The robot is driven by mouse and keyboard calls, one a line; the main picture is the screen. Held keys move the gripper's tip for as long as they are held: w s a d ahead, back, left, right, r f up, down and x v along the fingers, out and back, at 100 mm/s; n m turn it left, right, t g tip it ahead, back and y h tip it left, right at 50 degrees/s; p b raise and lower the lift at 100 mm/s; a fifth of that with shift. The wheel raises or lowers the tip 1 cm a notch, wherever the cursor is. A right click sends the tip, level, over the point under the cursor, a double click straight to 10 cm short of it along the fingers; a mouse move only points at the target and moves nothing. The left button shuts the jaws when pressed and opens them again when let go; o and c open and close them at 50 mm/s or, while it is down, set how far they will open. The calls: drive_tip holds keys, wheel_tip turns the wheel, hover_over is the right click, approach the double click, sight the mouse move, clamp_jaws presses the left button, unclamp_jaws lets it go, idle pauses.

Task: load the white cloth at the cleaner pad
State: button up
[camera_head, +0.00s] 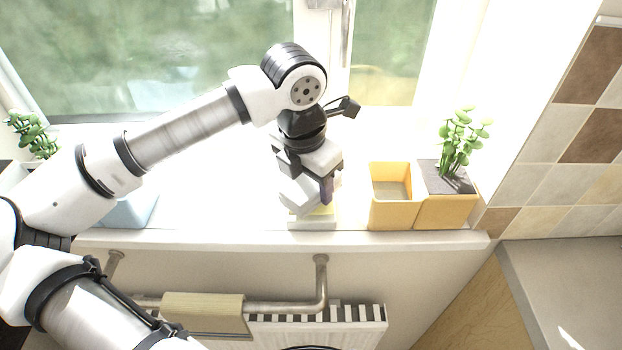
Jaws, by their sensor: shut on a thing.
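My gripper (312,188) points down over the white windowsill, left of the yellow pots, and is shut on a white thing that looks like the white cloth (294,198). The cloth is partly hidden by the gripper's fingers. Just below it, at the sill's front edge, is a pale block with a yellow top, which looks like the cleaner pad (312,224). The cloth overlaps the pad in this view; I cannot tell whether they touch.
An empty-looking yellow pot (391,213) and a yellow planter (446,211) with a green plant stand close to the right. A light blue container (130,211) is at the left, partly behind my arm.

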sight(311, 181)
drive_tip(key=shift+f+b, duration=0.9)
drive_tip(key=shift+b, duration=0.15)
idle(0.7)
drive_tip(key=shift+f+b, duration=0.1)
drive_tip(key=shift+b, duration=0.35)
idle(1.9)
drive_tip(key=shift+r+p, duration=1.6)
drive_tip(key=shift+r, duration=2)
drive_tip(key=shift+f, duration=0.1)
